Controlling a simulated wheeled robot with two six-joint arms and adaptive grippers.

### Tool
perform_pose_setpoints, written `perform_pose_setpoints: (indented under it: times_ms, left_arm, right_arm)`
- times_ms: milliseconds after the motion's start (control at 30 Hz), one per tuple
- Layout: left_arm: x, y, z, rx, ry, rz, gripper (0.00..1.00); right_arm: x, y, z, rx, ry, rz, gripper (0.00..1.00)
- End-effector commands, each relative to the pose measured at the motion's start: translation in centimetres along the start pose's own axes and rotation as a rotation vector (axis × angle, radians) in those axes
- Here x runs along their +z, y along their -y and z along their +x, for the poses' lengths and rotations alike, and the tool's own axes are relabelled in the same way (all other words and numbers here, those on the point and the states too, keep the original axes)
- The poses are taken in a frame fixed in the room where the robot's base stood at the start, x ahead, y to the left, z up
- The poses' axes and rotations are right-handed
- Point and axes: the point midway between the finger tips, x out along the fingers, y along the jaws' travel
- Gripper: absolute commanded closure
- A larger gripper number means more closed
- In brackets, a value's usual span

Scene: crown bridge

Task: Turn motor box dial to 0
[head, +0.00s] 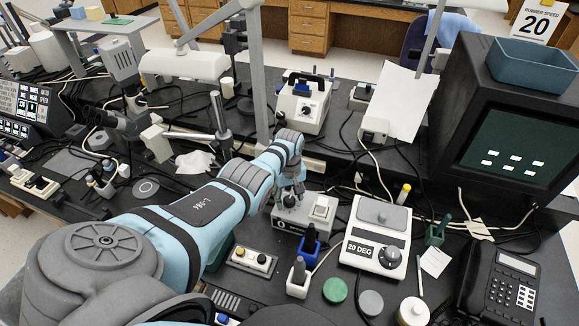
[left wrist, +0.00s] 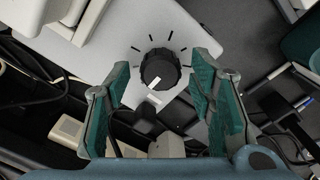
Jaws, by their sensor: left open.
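The motor box (head: 318,212) is a small light-grey box on the black bench, in the middle of the head view. Its black round dial (left wrist: 160,69) shows in the left wrist view, with a white pointer mark at its lower edge and black tick marks fanned around its other side. My left gripper (head: 289,190) is over the dial end of the box, pointing down, and partly hides the dial in the head view. In the left wrist view my left gripper (left wrist: 161,78) is open, its fingers on either side of the dial and apart from it. My right gripper is not in view.
A white hotplate marked 20 DEG (head: 377,236) stands right of the motor box. Blue-handled tools (head: 310,245) stand in front of the box. A white box with a dial (head: 303,103) stands behind. A telephone (head: 502,284) and a monitor (head: 510,125) are at the right.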

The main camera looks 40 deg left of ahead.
Motion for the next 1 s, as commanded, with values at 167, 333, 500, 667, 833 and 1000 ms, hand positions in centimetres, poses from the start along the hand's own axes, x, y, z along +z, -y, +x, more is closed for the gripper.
perform_pose_setpoints:
  times_ms: [167, 333, 500, 667, 833, 1000]
  left_arm:
    - [-0.1, -0.1, -0.6, 0.001, 0.000, 0.000, 0.51]
    - [-0.1, 0.0, -3.1, 0.001, -0.003, 0.002, 0.51]
    - [-0.2, -0.1, -8.4, 0.002, -0.002, 0.000, 0.51]
    - [-0.2, -0.1, -11.3, 0.000, 0.000, -0.001, 0.51]
    - [-0.1, 0.0, -12.0, 0.000, 0.001, -0.001, 0.51]
    - [-0.1, -0.1, -11.9, 0.000, 0.002, -0.001, 0.51]
  right_arm:
    - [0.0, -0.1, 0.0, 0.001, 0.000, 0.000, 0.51]
    - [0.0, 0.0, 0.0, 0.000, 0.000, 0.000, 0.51]
    - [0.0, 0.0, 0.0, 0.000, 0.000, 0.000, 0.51]
    - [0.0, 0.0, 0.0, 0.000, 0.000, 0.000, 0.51]
    - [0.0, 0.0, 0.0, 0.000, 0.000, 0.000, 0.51]
    - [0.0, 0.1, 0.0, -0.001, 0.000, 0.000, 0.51]
